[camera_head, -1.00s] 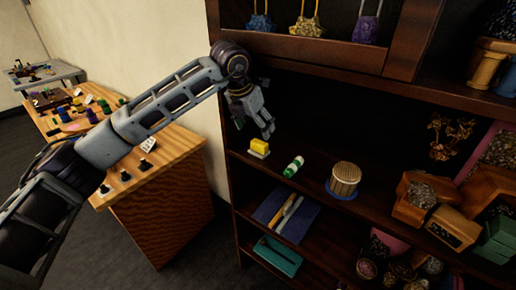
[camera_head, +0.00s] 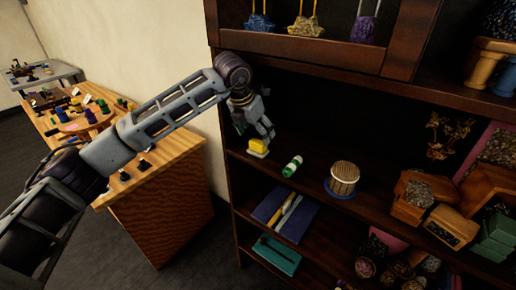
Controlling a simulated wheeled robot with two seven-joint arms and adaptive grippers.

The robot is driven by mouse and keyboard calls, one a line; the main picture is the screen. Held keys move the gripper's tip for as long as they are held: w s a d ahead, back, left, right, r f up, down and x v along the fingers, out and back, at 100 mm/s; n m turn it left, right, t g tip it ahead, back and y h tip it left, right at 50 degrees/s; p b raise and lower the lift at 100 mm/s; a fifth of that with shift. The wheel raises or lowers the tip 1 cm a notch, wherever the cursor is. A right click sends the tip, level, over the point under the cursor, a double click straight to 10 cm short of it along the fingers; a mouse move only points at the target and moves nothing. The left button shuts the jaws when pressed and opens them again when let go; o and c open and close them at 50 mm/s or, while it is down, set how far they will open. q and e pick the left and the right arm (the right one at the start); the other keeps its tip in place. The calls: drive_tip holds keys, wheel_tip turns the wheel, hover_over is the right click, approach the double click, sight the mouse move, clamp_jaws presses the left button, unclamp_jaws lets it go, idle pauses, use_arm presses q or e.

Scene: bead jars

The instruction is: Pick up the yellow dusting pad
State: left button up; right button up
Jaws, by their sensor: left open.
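The yellow dusting pad (camera_head: 258,145) is a small yellow block with a pale base. It sits near the left front end of the dark shelf in the head view. My left gripper (camera_head: 254,136) comes in from the upper left and points down, with its fingers open just above and behind the pad. One finger overlaps the pad's right upper side in the picture; I cannot tell whether it touches. My right gripper is not in view.
On the same shelf stand a green and white tube (camera_head: 292,166), a woven round container (camera_head: 344,177) on a blue base, and wooden boxes of beads (camera_head: 413,193) at the right. The cabinet's left upright (camera_head: 222,140) and the upper shelf (camera_head: 310,52) bound the space. A wooden table (camera_head: 165,165) stands left.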

sight(258, 141)
use_arm(q)
drive_tip(key=x, duration=0.4)
drive_tip(key=shift+s+a+f, duration=0.1)
drive_tip(key=shift+s+f, duration=0.1)
drive_tip(key=shift+s, duration=0.15)
drive_tip(key=shift+f, duration=0.2)
drive_tip(key=shift+w, duration=0.1)
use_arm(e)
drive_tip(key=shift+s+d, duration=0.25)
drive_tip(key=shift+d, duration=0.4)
use_arm(q)
drive_tip(key=shift+c, duration=0.4)
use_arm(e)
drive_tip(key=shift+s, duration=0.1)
